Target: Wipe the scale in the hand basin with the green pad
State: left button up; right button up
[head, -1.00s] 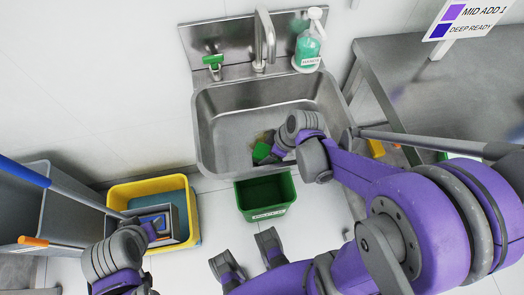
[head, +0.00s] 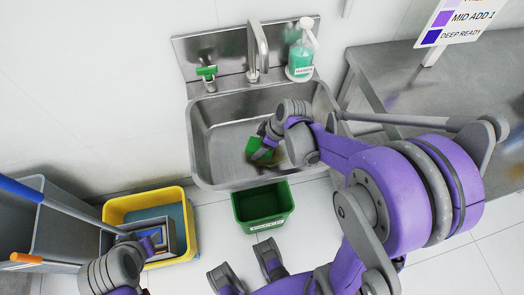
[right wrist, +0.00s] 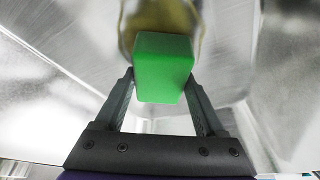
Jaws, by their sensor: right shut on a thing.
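The green pad (head: 256,147) is in the hand basin (head: 208,150), low over its floor near the front wall. My right gripper (head: 264,150) is shut on it. In the right wrist view the pad (right wrist: 165,68) sits between the two fingers of the gripper (right wrist: 163,88). The brownish-yellow scale (right wrist: 160,22) shows beyond the pad, which covers part of it. Whether the pad touches the basin floor I cannot tell. My left gripper (head: 155,240) is at the lower left, over the grey box; its fingers are not clear.
A yellow tub (head: 120,212) stands left; a steel table (head: 430,90) stands right.

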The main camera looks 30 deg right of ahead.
aim_at(273, 153)
jog(key=shift+w+d+f+b, duration=0.15)
jog(key=shift+w+d, duration=0.15)
jog(key=shift+w, duration=0.75)
jog(key=shift+w+d+b, duration=0.15)
jog(key=shift+w+d, duration=0.1)
jog(key=shift+w, duration=0.75)
jog(key=shift+s+d, duration=0.2)
jog(key=shift+d, duration=0.8)
jog(key=shift+s+a, duration=0.25)
jog(key=shift+s, duration=0.7)
jog(key=shift+s+a, duration=0.25)
jog(key=shift+s, duration=0.7)
jog(key=shift+s+a+p, duration=0.2)
jog(key=shift+s+a, duration=0.1)
jog(key=shift+s, duration=0.8)
jog(key=shift+s+a+p, duration=0.15)
jog(key=shift+s+a, duration=0.1)
jog(key=shift+s, duration=0.8)
jog(key=shift+s+a+p, duration=0.2)
jog(key=shift+s+a, duration=0.1)
jog(key=shift+s, duration=0.8)
